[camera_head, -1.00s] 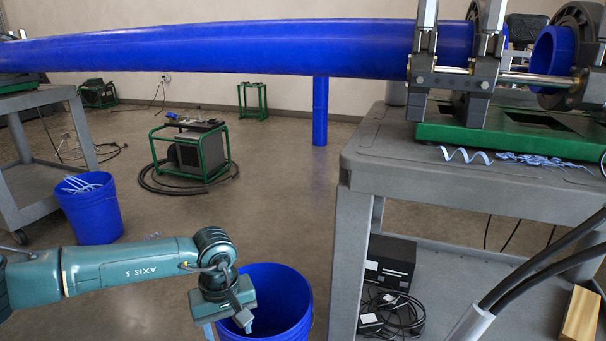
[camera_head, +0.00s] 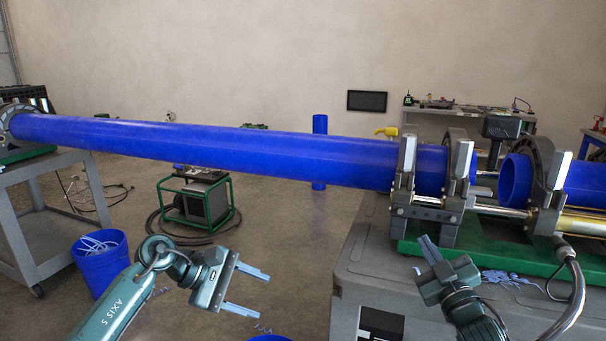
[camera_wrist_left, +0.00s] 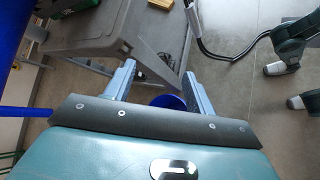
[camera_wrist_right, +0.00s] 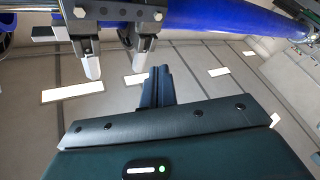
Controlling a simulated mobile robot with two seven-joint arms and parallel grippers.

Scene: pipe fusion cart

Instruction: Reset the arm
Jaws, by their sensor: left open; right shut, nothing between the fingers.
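My left gripper (camera_head: 250,290) is open and empty in the head view, left of the grey cart and below the long blue pipe. In the left wrist view its two fingers (camera_wrist_left: 160,92) stand apart with nothing between them. My right gripper (camera_head: 428,252) is in front of the pipe clamps over the cart, its fingers together. In the right wrist view the closed fingers (camera_wrist_right: 157,85) hold nothing and point up toward the clamp area. The long blue pipe (camera_head: 250,150) lies across the scene, held in the fusion clamps (camera_head: 430,180).
The grey cart (camera_head: 350,270) stands at right with blue shavings (camera_head: 508,278) on it. A black hose (camera_head: 575,300) curves beside my right arm. A blue bin with shavings (camera_head: 100,265) is at left. A green-framed generator (camera_head: 203,200) stands on the floor behind.

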